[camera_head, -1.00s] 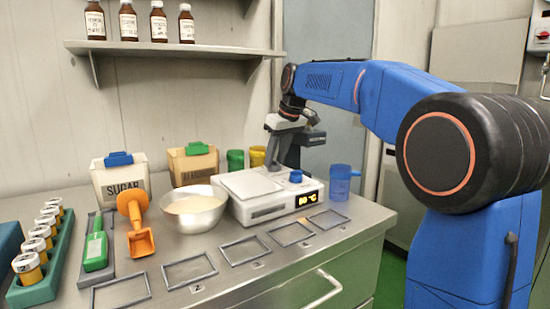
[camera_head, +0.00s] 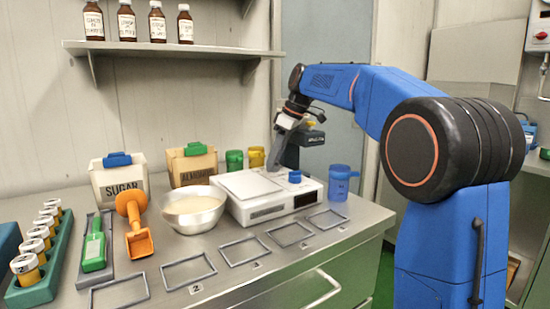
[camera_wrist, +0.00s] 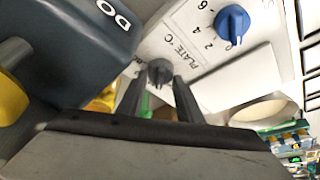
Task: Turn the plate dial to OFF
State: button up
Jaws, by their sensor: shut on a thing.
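The white hot plate unit (camera_head: 270,204) stands on the steel counter, with a blue dial (camera_head: 295,177) on top. In the wrist view the blue dial (camera_wrist: 232,23) has numbers beside it. A small dark grey dial (camera_wrist: 159,70) sits by the printed words "PLATE °C". My gripper (camera_wrist: 160,84) is shut on this grey dial, with a finger on each side. The OFF mark and the dial's exact setting cannot be read. In the head view my gripper reaches down behind the unit, and its fingertips are hard to make out. The front display (camera_head: 306,199) is dark.
A metal bowl (camera_head: 177,222) of pale powder stands left of the unit, and a blue cup (camera_head: 339,185) stands right. A dark upright body (camera_head: 290,152) is close beside my gripper. Empty outlined frames (camera_head: 244,263) lie along the counter's front.

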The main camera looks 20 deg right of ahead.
jog(key=o, duration=1)
jog(key=v, duration=1.7)
jog(key=shift+r, duration=0.2)
jog(key=shift+o, duration=0.4)
